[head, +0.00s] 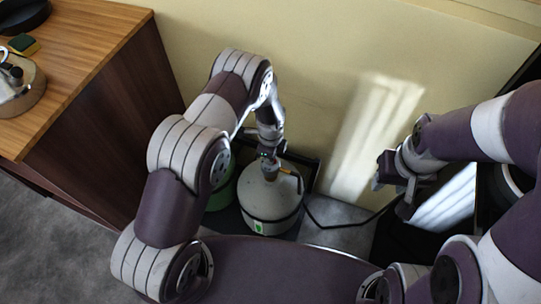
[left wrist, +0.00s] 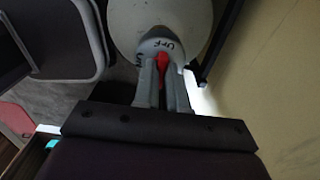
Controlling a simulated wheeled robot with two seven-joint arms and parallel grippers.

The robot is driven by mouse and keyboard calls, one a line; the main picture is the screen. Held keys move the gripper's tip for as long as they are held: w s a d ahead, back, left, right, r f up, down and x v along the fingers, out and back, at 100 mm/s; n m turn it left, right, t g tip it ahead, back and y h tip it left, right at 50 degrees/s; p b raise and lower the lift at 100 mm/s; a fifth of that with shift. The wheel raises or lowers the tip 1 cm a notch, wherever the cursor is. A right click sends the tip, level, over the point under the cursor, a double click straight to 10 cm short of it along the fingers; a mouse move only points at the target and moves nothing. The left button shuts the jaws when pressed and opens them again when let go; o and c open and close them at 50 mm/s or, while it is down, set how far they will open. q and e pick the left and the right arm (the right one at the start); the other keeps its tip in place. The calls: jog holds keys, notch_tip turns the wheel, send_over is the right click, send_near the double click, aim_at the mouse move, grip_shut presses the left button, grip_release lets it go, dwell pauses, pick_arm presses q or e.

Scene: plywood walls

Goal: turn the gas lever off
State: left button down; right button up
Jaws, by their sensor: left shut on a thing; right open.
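A pale grey gas bottle (head: 270,203) stands on the floor against the wall. It also shows at the top of the left wrist view (left wrist: 200,14). On its top is a grey valve cap (left wrist: 162,46) with dark lettering that looks like "OFF". A red lever (left wrist: 162,62) sticks out of the cap. My left gripper (left wrist: 164,82) is at the valve, its two grey fingers shut on the red lever, one on each side. In the head view my left gripper (head: 268,160) is small above the bottle. My right gripper (head: 390,188) is open and empty, away to the right.
A green bottle (head: 222,190) stands to the left of the grey one, partly behind my arm. A dark frame (head: 313,172) rises beside the bottles. A wooden counter (head: 85,50) is at the left. The yellow wall (head: 330,60) is close behind.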

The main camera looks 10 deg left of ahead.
dwell(0.4)
pick_arm(q)
jog(key=c, duration=1.2)
grip_release()
notch_tip(320, 180, up, 13)
jog(key=shift+f+p, duration=0.15)
jog(key=shift+p, duration=0.2)
